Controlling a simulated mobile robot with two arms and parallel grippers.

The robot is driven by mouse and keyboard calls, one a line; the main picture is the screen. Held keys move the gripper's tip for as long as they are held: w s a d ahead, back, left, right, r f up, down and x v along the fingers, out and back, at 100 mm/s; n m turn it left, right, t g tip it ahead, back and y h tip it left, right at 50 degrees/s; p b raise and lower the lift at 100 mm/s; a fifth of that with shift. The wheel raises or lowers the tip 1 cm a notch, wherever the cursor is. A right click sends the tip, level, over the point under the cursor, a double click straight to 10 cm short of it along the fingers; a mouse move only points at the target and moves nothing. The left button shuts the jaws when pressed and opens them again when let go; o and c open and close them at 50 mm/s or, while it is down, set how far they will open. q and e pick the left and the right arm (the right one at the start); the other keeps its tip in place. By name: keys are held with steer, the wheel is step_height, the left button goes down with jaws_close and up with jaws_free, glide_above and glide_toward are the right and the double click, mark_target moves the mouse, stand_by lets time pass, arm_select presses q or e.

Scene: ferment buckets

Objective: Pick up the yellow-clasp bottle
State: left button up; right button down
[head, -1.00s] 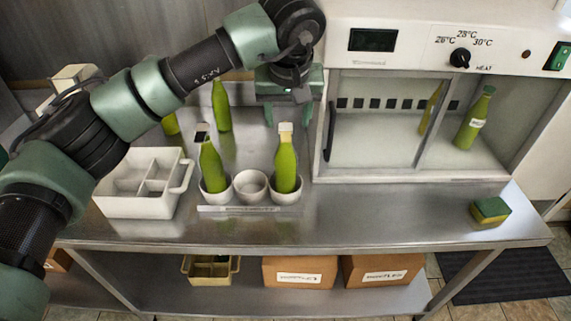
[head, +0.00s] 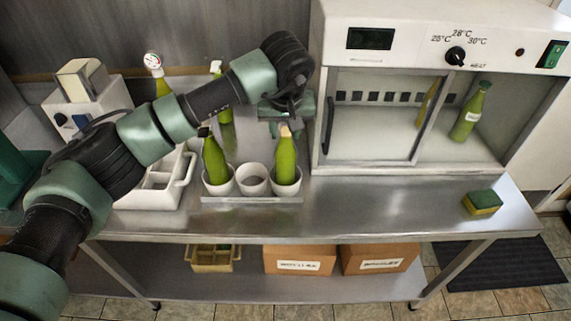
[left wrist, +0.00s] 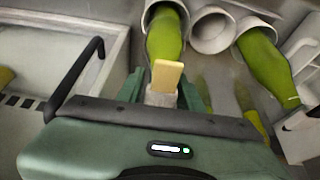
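The bottle with the yellow clasp (head: 286,158) is green and stands in the right cup of a three-cup rack (head: 251,199). In the left wrist view its pale yellow clasp (left wrist: 167,75) shows close to the gripper, with the green body (left wrist: 165,38) beyond. My left gripper (head: 286,118) is at the top of this bottle. In the left wrist view its fingers (left wrist: 167,92) are apart, one on each side of the bottle's top, and contact cannot be seen. My right gripper is not in view.
A dark-clasp green bottle (head: 214,160) stands in the left cup; the middle cup (head: 253,182) is empty. More bottles stand behind. A white divided crate (head: 150,200) is at left. The incubator (head: 370,120) is close on the right, with a sponge (head: 482,202) in front.

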arm_select(q)
jaws_close()
stand_by(1.2)
